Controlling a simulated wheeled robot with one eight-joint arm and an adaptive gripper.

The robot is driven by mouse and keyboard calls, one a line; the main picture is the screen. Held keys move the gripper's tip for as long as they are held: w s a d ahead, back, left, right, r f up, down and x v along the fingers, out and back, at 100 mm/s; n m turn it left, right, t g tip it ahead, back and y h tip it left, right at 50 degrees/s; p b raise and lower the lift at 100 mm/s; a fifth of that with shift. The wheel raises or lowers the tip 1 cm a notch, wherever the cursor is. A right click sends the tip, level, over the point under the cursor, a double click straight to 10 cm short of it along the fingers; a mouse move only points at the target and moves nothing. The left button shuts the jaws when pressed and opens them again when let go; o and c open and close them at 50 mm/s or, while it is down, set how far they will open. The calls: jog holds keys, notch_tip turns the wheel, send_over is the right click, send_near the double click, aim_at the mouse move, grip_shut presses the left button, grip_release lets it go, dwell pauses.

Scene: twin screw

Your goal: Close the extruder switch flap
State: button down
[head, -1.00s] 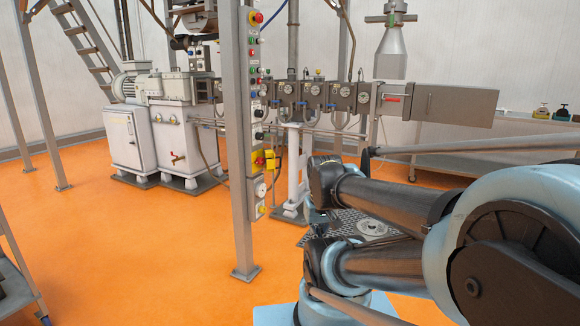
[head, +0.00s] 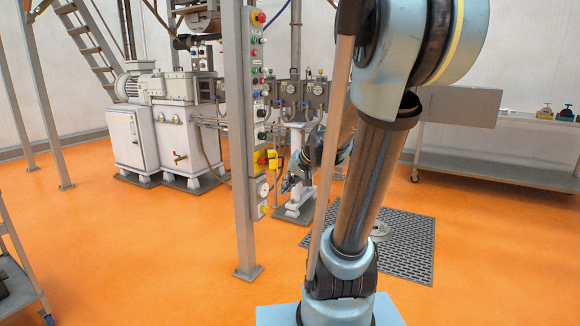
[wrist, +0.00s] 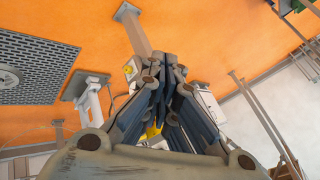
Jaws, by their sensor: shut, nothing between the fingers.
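A yellow switch box with a red knob (head: 261,158) is mounted low on the control panel of the grey post. A yellow flap (head: 273,161) stands out from its right side, apparently swung open. My gripper (head: 289,185) is just right of the panel, slightly below the flap, small and partly lost against the machine behind. In the wrist view my gripper (wrist: 169,62) is shut and empty, its fingertips together. Yellow parts show beside and behind the fingers there; I cannot tell which is the flap.
The grey post (head: 243,190) stands on the orange floor close to my arm. The extruder (head: 305,92) runs behind it. A floor grate (head: 410,245) and a steel table (head: 490,168) are at right.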

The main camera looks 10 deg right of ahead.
jog(key=w+d+r+m+t+y, duration=0.1)
jog(key=w+d+m+t, duration=0.15)
jog(key=w, duration=1.05)
jog(key=w+d+r+m+t+y, duration=0.1)
jog(key=w+m+t+y, duration=0.15)
jog(key=w, duration=1.05)
jog(key=w+d+f+m+t+h, duration=0.1)
jog(key=w+d+f+m+t, duration=0.2)
jog(key=w+d+f, duration=0.3)
jog(key=w+d+f+m+t+h, duration=0.25)
jog(key=w+d+f+m, duration=0.2)
jog(key=w, duration=0.35)
jog(key=w+a, duration=0.6)
jog(key=w, duration=0.1)
jog(key=shift+w+t+y, duration=0.15)
jog(key=shift+t+y, duration=0.2)
jog(key=shift+y, duration=0.05)
jog(key=shift+n, duration=0.25)
